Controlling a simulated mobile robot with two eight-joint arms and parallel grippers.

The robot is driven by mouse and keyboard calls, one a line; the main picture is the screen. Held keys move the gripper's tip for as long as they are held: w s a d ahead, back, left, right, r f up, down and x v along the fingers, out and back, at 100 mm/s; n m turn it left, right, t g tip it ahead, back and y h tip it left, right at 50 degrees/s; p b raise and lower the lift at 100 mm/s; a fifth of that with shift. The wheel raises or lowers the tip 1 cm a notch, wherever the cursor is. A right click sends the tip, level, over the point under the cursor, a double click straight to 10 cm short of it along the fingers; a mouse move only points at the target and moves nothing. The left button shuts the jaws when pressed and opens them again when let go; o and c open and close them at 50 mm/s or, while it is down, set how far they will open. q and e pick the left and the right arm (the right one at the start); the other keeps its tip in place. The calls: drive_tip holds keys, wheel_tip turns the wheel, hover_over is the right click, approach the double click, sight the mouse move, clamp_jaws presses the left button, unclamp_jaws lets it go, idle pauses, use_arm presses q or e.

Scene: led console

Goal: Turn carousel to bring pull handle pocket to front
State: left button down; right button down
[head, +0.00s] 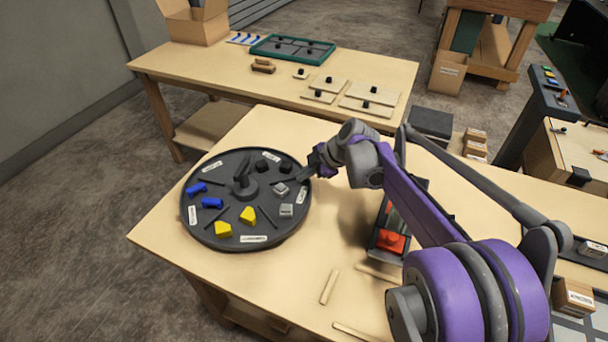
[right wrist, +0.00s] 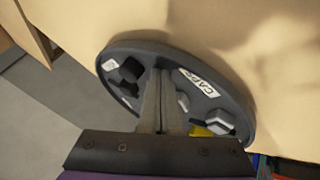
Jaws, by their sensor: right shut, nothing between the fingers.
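The carousel (head: 278,228) is a dark round tray on the near table's left part, split by thin dividers. It holds two blue pieces (head: 212,202), two yellow pieces (head: 248,215), light grey pieces (head: 286,210) and black pieces (head: 261,167). A dark hub (head: 243,188) stands at its centre. White labels sit near the rim; most are too small to read, so I cannot tell which pocket is for pull handles. My right gripper (head: 302,178) is shut and empty at the carousel's right rim. In the right wrist view its fingers (right wrist: 160,75) overlap the carousel (right wrist: 240,98) beside a "CAPS" label (right wrist: 200,82).
A dark console with a red part (head: 391,242) lies right of the carousel, partly behind my right arm. Wooden strips (head: 329,287) lie at the front. A back table (head: 190,75) holds a green tray (head: 292,48) and boards with black knobs (head: 370,92).

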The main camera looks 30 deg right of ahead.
sight(288, 162)
drive_tip(key=shift+w+d, duration=0.1)
drive_tip(key=shift+w, duration=0.1)
drive_tip(key=shift+w+d+n+g+y+p, duration=0.15)
drive_tip(key=shift+w+n+g+y+p, duration=0.15)
drive_tip(key=shift+w+n+p, duration=0.35)
drive_tip(key=shift+w+d+n+g+y+p, duration=0.1)
drive_tip(key=shift+w+n+g+y+p, duration=0.2)
drive_tip(key=shift+w+n, duration=0.45)
drive_tip(key=shift+w+a+n+g+y+p, duration=0.1)
drive_tip(key=shift+w+n+g+y+p, duration=0.2)
drive_tip(key=shift+w+n+p, duration=0.55)
drive_tip(key=shift+w+n+g+y+p, duration=0.3)
drive_tip(key=shift+w+n+p, duration=0.15)
drive_tip(key=shift+w, duration=0.8)
drive_tip(key=shift+w+a, duration=0.1)
drive_tip(key=shift+w, duration=0.25)
drive_tip(key=shift+w+a+p, duration=0.35)
drive_tip(key=shift+w+p, duration=0.2)
drive_tip(key=shift+w, duration=0.35)
drive_tip(key=shift+w+a+p, duration=0.3)
drive_tip(key=shift+w+p, duration=0.2)
drive_tip(key=shift+w, duration=0.5)
